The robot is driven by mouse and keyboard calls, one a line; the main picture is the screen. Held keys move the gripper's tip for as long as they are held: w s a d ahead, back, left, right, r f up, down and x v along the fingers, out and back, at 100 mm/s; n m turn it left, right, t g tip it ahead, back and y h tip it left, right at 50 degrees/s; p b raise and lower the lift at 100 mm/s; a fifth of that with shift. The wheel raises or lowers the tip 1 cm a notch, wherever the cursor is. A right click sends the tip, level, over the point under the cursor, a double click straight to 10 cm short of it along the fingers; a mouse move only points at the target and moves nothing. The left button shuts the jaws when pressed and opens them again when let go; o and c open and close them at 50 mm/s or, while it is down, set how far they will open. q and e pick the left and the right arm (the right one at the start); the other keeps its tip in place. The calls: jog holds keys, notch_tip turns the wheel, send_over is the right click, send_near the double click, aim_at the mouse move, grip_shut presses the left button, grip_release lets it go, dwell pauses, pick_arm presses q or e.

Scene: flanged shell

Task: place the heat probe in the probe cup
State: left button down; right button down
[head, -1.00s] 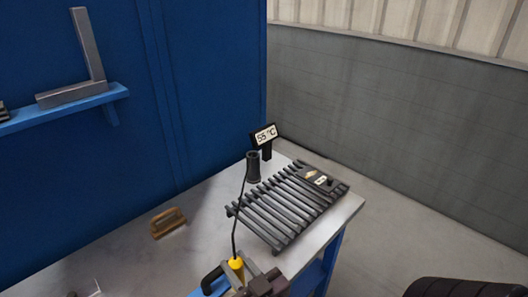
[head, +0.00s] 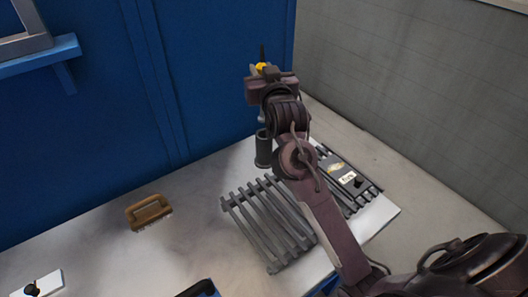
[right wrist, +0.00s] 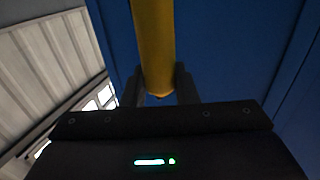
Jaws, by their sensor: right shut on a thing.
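The heat probe's yellow handle (head: 261,67) shows at the jaws of my right gripper (head: 262,73), high over the back of the bench. A thin dark piece sticks up above the yellow. In the right wrist view the yellow handle (right wrist: 155,45) stands between the two dark fingers, which are shut on it. The probe cup (head: 263,150), a dark upright cylinder, stands on the bench below the gripper, partly covered by my arm. The probe is well apart from the cup. The probe's lower end is hidden. My left gripper is not in view.
A wooden-handled brush (head: 149,212) lies on the bench (head: 190,200). A white block (head: 40,285) is front left. A blue wall stands behind.

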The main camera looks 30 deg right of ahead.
notch_tip(320, 180, up, 6)
send_over(261, 118)
jog(key=w+d, duration=0.3)
notch_tip(261, 118, down, 20)
jog(key=p, duration=0.1)
jog(key=shift+r+p, duration=0.2)
jog(key=shift+p, duration=0.2)
jog(key=shift+a, duration=0.15)
jog(key=shift+f, duration=0.15)
jog(key=c, duration=1.1)
grip_release()
jog(key=shift+c, duration=0.2)
